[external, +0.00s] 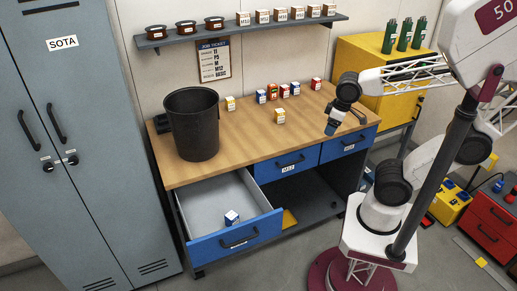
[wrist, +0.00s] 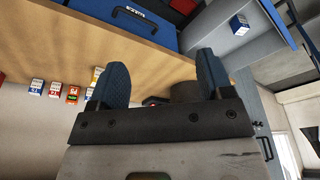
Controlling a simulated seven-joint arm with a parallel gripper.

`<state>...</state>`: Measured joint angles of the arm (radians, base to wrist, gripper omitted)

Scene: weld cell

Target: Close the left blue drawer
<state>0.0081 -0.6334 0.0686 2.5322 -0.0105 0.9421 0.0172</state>
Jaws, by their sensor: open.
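The left blue drawer (external: 238,238) of the workbench is pulled out, with its grey inside showing and a small blue-and-white box (external: 232,217) lying in it. Part of the open drawer (wrist: 263,45) shows at the upper right of the wrist view, with the box (wrist: 239,23) in it. My gripper (external: 345,122) is above the right part of the bench top, well away to the right of the open drawer. In the wrist view its two blue fingers (wrist: 162,80) stand wide apart with nothing between them.
A black bin (external: 192,125) and several small boxes (external: 272,92) stand on the wooden bench top (external: 240,140). The middle drawer (external: 287,165) and right drawer (external: 347,143) are shut. Grey lockers (external: 80,150) stand at the left. The floor before the bench is largely clear.

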